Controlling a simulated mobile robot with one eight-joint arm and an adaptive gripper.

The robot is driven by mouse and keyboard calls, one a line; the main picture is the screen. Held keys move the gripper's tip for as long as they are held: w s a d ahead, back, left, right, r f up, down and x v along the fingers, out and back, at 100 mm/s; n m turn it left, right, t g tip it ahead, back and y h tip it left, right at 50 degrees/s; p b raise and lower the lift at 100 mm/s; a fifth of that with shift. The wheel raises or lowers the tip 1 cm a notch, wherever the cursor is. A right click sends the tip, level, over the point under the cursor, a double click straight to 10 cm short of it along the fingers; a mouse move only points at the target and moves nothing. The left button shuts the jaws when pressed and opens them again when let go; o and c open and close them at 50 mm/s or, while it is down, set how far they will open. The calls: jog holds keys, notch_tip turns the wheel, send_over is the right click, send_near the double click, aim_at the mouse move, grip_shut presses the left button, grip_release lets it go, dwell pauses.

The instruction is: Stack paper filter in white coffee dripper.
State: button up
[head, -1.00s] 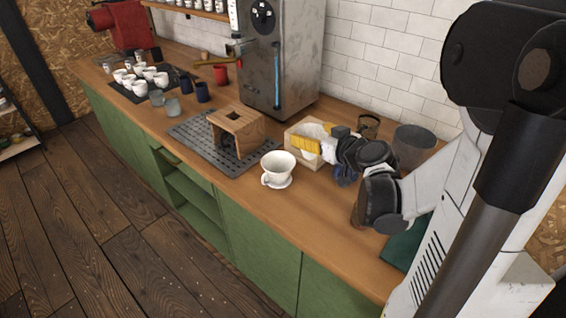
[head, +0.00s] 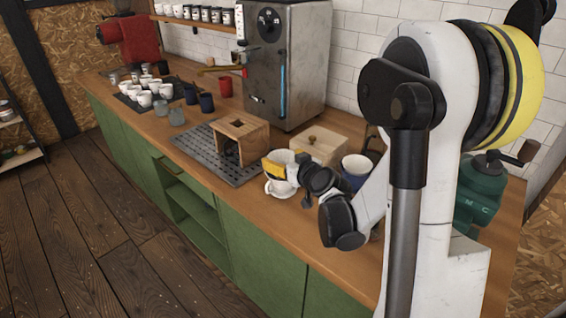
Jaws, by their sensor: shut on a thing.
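The white coffee dripper (head: 278,189) stands on the wooden counter, and its upper part is mostly hidden behind my gripper. My gripper (head: 273,168), with yellow on its fingers, is directly over the dripper in the head view. It is shut on the pale paper filter (head: 283,155), whose rim shows above the fingers. The filter's lower part is hidden, so I cannot tell whether it touches the dripper or is inside it.
A wooden stand (head: 240,138) on a dark grate (head: 200,150) is to the left. A knobbed wooden box (head: 318,146) and a blue-and-white cup (head: 357,165) are behind my gripper. A steel machine (head: 285,70) stands at the back. The counter's front edge is close to the dripper.

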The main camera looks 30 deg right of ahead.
jog(key=shift+f+b, duration=0.35)
jog(key=shift+b, duration=0.15)
jog(key=shift+f, duration=0.2)
jog(key=o, duration=0.7)
jog(key=shift+r, duration=0.15)
